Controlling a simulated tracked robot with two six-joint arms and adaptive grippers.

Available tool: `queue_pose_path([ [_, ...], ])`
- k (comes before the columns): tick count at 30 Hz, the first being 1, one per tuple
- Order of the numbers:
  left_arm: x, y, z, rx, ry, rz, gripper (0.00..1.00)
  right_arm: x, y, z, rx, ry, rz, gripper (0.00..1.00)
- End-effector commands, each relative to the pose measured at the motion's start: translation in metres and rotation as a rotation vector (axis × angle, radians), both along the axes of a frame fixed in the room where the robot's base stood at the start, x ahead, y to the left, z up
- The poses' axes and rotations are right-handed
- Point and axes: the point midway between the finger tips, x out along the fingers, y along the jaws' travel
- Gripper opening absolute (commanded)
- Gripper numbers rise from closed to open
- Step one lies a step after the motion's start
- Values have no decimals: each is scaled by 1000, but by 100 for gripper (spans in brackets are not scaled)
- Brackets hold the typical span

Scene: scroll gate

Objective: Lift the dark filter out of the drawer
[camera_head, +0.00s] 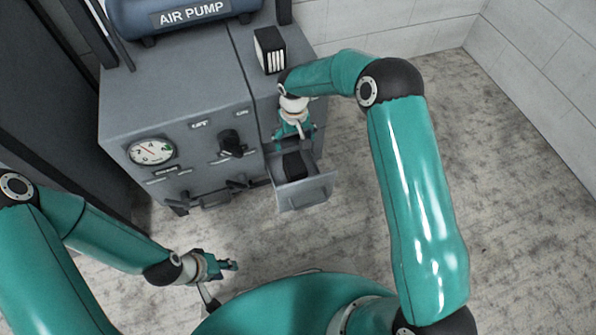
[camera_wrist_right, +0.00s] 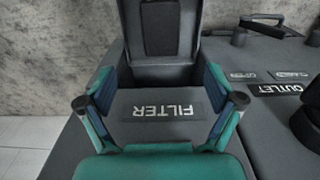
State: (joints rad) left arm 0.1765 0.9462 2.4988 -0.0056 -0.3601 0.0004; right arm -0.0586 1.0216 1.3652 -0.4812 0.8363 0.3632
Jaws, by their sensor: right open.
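The dark filter (camera_head: 295,165) is a black block inside the pulled-out grey drawer (camera_head: 305,196) at the cabinet's front. In the right wrist view the filter (camera_wrist_right: 163,28) sits in the drawer (camera_wrist_right: 195,62), beyond my fingertips. My right gripper (camera_head: 298,132) is just above and behind the drawer; its fingers stand apart in the right wrist view (camera_wrist_right: 162,103), with nothing between them but the view of the FILTER label (camera_wrist_right: 165,112). My left gripper (camera_head: 232,266) is low in front of the cabinet, away from the drawer; its finger gap is unclear.
A black block with white stripes (camera_head: 270,50) stands on the cabinet top. The cabinet (camera_head: 180,95) carries a gauge (camera_head: 152,151), a dark knob (camera_head: 231,142) and handles. An air pump (camera_head: 180,18) is behind. The floor right of the drawer is clear.

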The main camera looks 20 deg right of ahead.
Motion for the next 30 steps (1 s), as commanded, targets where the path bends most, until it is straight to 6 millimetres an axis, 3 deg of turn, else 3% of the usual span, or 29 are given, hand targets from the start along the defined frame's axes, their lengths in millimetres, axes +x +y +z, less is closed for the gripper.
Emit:
queue_pose_path([
  [1, 0, 0, -7, 0, 0, 0, 40, -1, 0, -16, 0, 4, 0, 92],
  [9, 0, 0, -22, 0, 0, 0, 40, -1, 0, -70, 1, 2, -2, 92],
  [19, 0, 0, -29, 0, 0, 0, 40, -1, 0, -92, 1, 0, 0, 92],
  [30, 0, 0, -49, 0, 1, 0, 40, -2, 1, -137, 2, 1, -2, 92],
])
